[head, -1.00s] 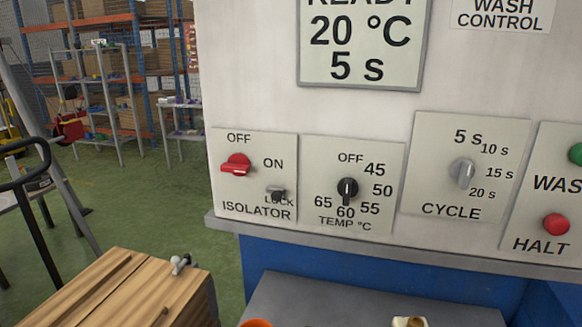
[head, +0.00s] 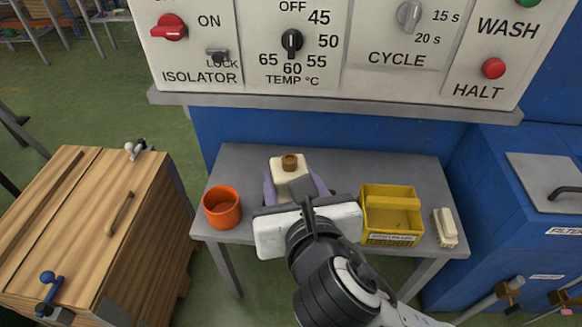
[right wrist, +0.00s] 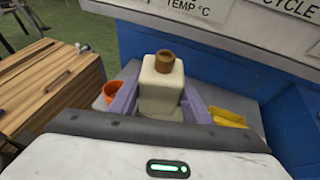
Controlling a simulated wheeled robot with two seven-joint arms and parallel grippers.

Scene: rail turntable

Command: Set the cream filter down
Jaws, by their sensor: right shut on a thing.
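The cream filter (head: 289,168) is a cream block with a brown knob on top. It is upright between the purple fingers of my right gripper (head: 292,183), which is shut on it. In the right wrist view, the filter (right wrist: 161,88) shows between the two purple fingers (right wrist: 160,101). It appears over the grey table (head: 340,163), between an orange cup and a yellow tray. Its underside is hidden by my gripper, so I cannot tell whether it touches the table. My left gripper is not in view.
The orange cup (head: 222,207) is left of the filter. The yellow tray (head: 391,222) and a cream brush-like block (head: 445,228) are to the right. The control panel (head: 380,50) rises behind the table. A wooden cabinet (head: 95,230) stands at left, a blue unit (head: 510,215) at right.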

